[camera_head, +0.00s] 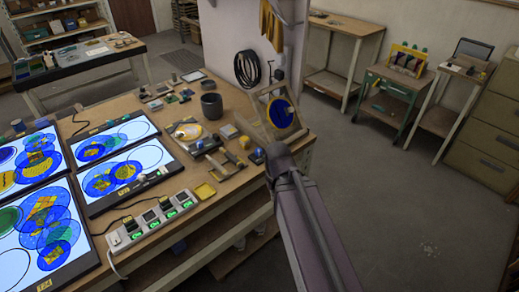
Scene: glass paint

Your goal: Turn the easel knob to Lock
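A small wooden easel (264,112) stands at the far right corner of the workbench and holds a round blue glass piece (281,113) with a yellow pattern. I cannot make out the easel knob or any Lock mark; the area below the easel is partly covered by my arm. My arm comes up from the lower right, and its dark end (279,156) overlaps the bench edge just below the easel in the picture. I cannot make out the fingers of my gripper, and I cannot tell whether it touches anything.
The workbench (124,104) holds lit panels with coloured glass circles, a power strip (152,221), a dark cup (212,106) and small tools. Black rings (247,68) and yellow gloves (272,25) hang behind the easel. The floor (400,200) on the right is clear.

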